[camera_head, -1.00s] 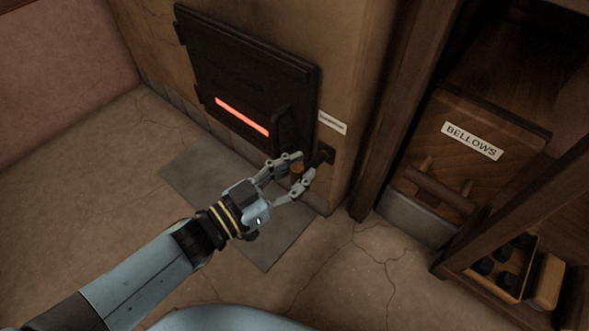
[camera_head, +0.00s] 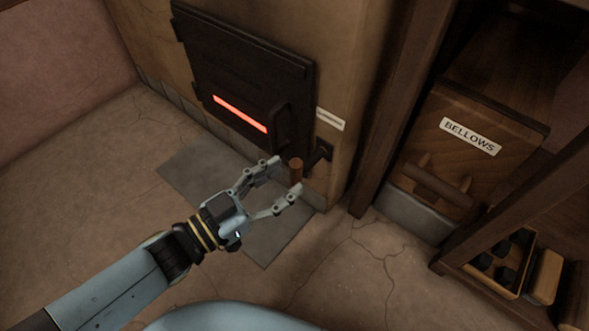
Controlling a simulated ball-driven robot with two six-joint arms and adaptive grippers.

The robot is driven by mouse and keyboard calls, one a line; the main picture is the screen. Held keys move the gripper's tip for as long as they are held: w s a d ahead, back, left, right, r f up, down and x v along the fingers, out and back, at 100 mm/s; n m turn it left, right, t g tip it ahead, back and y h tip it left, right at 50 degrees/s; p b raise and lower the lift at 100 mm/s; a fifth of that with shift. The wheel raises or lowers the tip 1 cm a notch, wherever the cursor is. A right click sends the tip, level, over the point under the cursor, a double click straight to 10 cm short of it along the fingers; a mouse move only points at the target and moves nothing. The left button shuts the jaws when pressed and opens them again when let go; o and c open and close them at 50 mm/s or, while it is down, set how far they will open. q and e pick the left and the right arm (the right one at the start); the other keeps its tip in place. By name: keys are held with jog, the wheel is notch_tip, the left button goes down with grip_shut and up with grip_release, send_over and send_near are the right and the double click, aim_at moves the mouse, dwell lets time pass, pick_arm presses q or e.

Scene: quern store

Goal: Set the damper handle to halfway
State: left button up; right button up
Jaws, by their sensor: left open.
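The damper handle is a short brown wooden grip (camera_head: 296,170) on a dark lever beside a small black plate (camera_head: 324,149) on the oven's front. It stands to the right of the black oven door (camera_head: 245,90), under a small white label (camera_head: 330,119) too small to read. My left gripper (camera_head: 288,175) is open, its two fingertips just short of the grip, one on its left and one below it. I cannot tell whether either finger touches it. My right gripper is not in view.
The oven door has a glowing red slot (camera_head: 240,114) and its own dark handle (camera_head: 280,128). A grey floor plate (camera_head: 215,185) lies below. A wooden post (camera_head: 400,110), a bellows box (camera_head: 470,150) and a tray (camera_head: 505,262) stand at right. Floor at left is clear.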

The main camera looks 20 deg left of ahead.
pick_arm(q)
jog(key=v, duration=0.8)
